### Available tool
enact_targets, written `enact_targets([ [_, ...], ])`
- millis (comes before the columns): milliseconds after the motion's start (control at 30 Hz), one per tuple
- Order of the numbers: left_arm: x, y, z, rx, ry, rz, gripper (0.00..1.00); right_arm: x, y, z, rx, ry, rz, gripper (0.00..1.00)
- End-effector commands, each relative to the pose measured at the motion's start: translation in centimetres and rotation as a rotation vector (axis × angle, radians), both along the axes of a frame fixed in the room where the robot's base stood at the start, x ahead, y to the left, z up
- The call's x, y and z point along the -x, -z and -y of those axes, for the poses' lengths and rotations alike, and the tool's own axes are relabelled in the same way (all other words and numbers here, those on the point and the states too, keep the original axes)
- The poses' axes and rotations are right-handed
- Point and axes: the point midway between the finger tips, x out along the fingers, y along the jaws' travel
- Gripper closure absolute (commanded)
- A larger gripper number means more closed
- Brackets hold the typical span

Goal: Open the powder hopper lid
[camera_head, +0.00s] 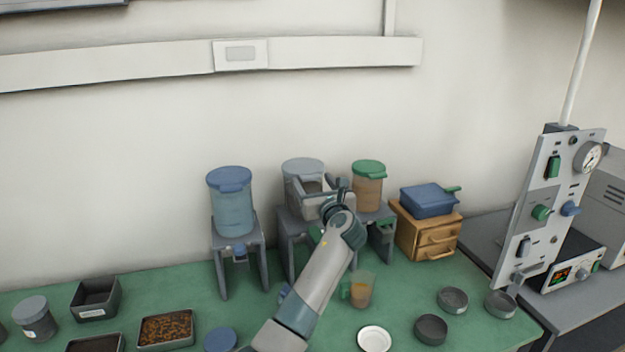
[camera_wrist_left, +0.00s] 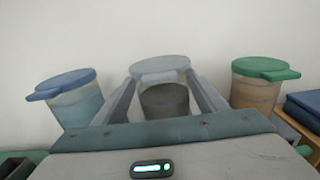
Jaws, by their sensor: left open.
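Three lidded hoppers stand on grey stands along the wall. The middle hopper (camera_head: 296,203) has a closed grey lid (camera_head: 303,166) and dark contents; in the left wrist view, its grey lid (camera_wrist_left: 160,66) lies straight ahead. The left hopper (camera_head: 231,207) has a blue lid (camera_head: 229,178). The right hopper (camera_head: 368,191) has a green lid (camera_head: 369,168). I cannot tell which one is the powder hopper. My left gripper (camera_head: 318,184) is open and empty in front of the middle hopper, its fingers (camera_wrist_left: 162,82) framing it on both sides. Contact cannot be told. My right gripper is out of view.
A measuring cup (camera_head: 360,290), a white dish (camera_head: 374,339) and grey bowls (camera_head: 452,299) stand on the green mat. A wooden drawer box (camera_head: 427,238) with a blue case (camera_head: 428,200) is right of the hoppers. A control panel (camera_head: 545,210) stands farther right.

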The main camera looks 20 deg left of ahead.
Motion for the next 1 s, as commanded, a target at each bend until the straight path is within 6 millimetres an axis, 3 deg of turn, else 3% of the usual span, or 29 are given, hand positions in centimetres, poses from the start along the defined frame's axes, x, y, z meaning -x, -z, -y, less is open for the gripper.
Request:
enact_targets([
  [433, -0.66, 0.02, -0.52, 0.0, -0.001, 0.0, 0.34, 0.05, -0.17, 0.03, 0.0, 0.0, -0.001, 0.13],
  [467, -0.65, 0.02, -0.51, 0.0, -0.001, 0.0, 0.37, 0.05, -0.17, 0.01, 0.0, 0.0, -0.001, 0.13],
  [700, -0.65, 0.03, -0.51, 0.0, -0.001, 0.0, 0.94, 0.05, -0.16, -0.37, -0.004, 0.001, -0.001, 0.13],
  [1000, -1.13, -0.49, -0.5, -0.001, -0.001, 0.001, 0.94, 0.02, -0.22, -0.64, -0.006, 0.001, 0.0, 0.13],
])
